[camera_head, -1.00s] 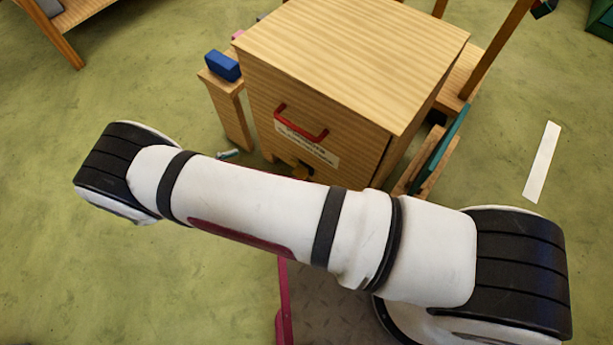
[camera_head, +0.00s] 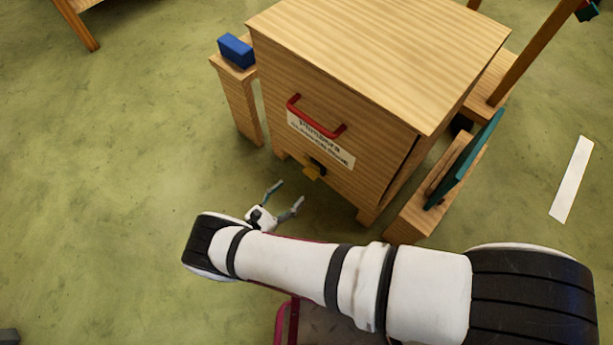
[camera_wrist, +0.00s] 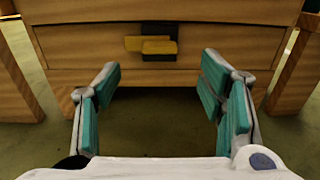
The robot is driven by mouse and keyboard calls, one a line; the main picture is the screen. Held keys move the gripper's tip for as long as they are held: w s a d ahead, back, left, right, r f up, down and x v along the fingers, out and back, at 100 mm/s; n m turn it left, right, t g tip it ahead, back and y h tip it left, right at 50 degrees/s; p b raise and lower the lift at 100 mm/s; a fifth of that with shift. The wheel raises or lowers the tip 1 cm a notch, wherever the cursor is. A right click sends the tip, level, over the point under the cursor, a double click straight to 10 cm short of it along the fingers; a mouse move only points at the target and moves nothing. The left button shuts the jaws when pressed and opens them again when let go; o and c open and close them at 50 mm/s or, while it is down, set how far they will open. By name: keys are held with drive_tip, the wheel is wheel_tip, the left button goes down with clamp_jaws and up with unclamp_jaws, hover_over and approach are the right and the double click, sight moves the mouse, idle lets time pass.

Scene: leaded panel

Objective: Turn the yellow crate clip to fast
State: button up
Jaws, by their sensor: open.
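The yellow clip (camera_head: 312,172) sits low on the front of the wooden crate (camera_head: 370,55), on a dark mount, below a white label. In the wrist view the clip (camera_wrist: 151,45) lies crosswise over the dark plate, ahead of the fingers and near the middle. My gripper (camera_head: 284,196) is in front of the crate, lower left of the clip in the head view and apart from it. In the wrist view my gripper (camera_wrist: 160,95) has its teal-padded fingers wide apart with nothing between them.
A red handle (camera_head: 315,118) sticks out above the label (camera_head: 320,139). A blue block (camera_head: 235,50) rests on a wooden stand left of the crate. A teal panel (camera_head: 466,160) leans in a wooden rack at right. A white strip (camera_head: 572,180) lies on the floor.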

sight(308, 175)
drive_tip(key=b+x, duration=0.1)
drive_tip(key=x, duration=0.7)
drive_tip(key=shift+w+d, duration=0.1)
drive_tip(key=shift+w, duration=0.1)
drive_tip(key=c, duration=1.2)
